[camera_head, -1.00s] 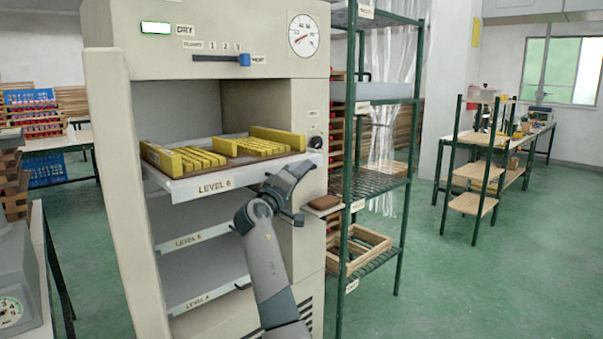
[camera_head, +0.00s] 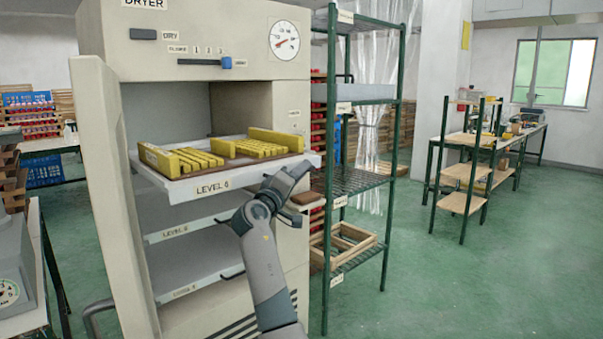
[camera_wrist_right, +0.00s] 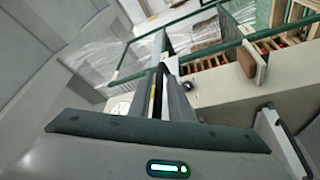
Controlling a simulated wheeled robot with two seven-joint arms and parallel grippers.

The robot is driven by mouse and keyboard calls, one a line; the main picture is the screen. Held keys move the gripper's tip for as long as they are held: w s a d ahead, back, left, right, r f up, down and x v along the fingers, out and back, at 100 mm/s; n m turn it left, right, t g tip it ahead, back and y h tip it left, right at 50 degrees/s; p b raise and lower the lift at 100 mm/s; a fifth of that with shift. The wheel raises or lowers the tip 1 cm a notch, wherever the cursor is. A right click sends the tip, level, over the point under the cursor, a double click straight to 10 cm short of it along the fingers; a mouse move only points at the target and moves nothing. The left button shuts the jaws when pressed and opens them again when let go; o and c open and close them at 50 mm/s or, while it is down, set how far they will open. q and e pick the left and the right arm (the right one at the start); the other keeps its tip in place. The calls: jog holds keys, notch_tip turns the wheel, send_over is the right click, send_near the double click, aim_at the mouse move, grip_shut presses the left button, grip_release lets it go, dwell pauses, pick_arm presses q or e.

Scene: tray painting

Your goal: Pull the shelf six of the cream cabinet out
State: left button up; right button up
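The cream cabinet (camera_head: 292,85) stands left of centre in the head view. Its shelf six (camera_head: 182,195), labelled LEVEL 6, sticks out of the front well past the shelves below. It carries a brown tray with yellow pieces (camera_head: 187,160). My right gripper (camera_head: 287,180) is at the right part of the shelf's front edge. In the right wrist view its fingers (camera_wrist_right: 164,90) are close together with a dark strip between them. It appears shut on the shelf's handle, which the gripper hides in the head view. My left gripper is not in view.
Lower shelves (camera_head: 190,230) sit further in. A green rack (camera_head: 357,180) with wooden frames stands close at the cabinet's right. A table with a dial scale (camera_head: 12,290) is at the left edge. The green floor (camera_head: 460,290) at the right front is clear.

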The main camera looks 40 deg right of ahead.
jog(key=shift+o, duration=0.5)
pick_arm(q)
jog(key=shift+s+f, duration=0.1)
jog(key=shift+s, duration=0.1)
pick_arm(e)
jog(key=shift+a, duration=0.1)
